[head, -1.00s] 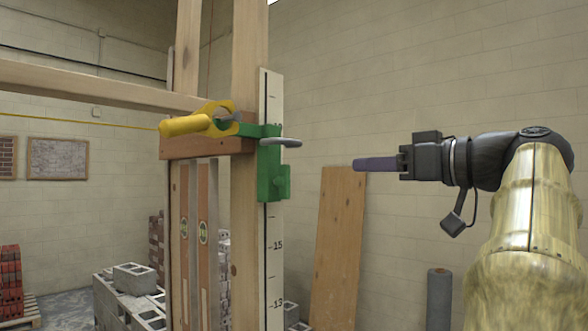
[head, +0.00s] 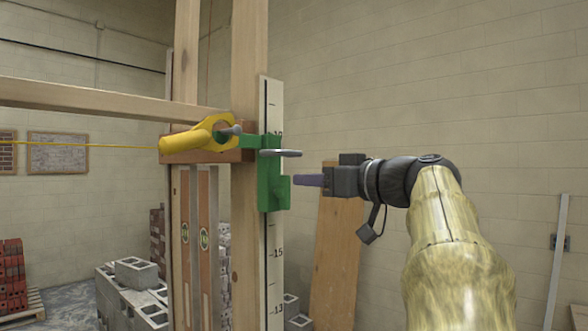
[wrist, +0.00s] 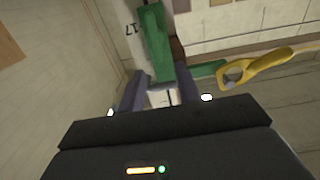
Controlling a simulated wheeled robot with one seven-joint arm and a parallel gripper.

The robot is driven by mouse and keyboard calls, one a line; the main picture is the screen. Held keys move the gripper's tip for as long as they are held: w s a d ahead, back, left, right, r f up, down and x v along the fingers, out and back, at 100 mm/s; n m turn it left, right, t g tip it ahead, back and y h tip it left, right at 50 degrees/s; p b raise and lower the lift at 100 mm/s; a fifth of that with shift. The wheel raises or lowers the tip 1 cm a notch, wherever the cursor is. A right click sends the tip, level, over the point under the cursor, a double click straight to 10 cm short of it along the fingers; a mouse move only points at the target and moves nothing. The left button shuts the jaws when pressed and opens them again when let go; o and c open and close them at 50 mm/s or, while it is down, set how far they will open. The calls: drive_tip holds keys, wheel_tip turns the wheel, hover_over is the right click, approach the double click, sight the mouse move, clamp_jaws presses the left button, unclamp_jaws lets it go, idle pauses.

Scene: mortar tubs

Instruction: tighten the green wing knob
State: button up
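A green clamp bracket (head: 267,180) sits on the white marked rod beside the wooden post. A small green block, which may be the wing knob (head: 284,188), juts from its right side; its wing shape is not clear. A grey rounded piece (head: 281,153) sticks out above it. My gripper (head: 297,180) points left at the block, its purple fingertips close to it; contact cannot be told. In the wrist view my gripper (wrist: 160,82) has its fingers apart, with the lower end of a green part (wrist: 153,40) between or just beyond the tips. A pale piece between the fingers is unclear.
A yellow line holder (head: 195,137) with a yellow string is fixed left of the bracket; it also shows in the wrist view (wrist: 262,67). The wooden post (head: 249,60) stands behind the rod. A plank (head: 335,255) leans on the wall below my gripper.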

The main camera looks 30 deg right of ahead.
sight(289, 179)
drive_tip(key=p+x, duration=0.2)
drive_tip(key=x, duration=0.2)
drive_tip(key=shift+w+r, duration=0.1)
drive_tip(key=shift+w, duration=0.05)
drive_tip(key=shift+w+a, duration=0.15)
drive_tip(key=shift+w, duration=0.3)
clamp_jaws()
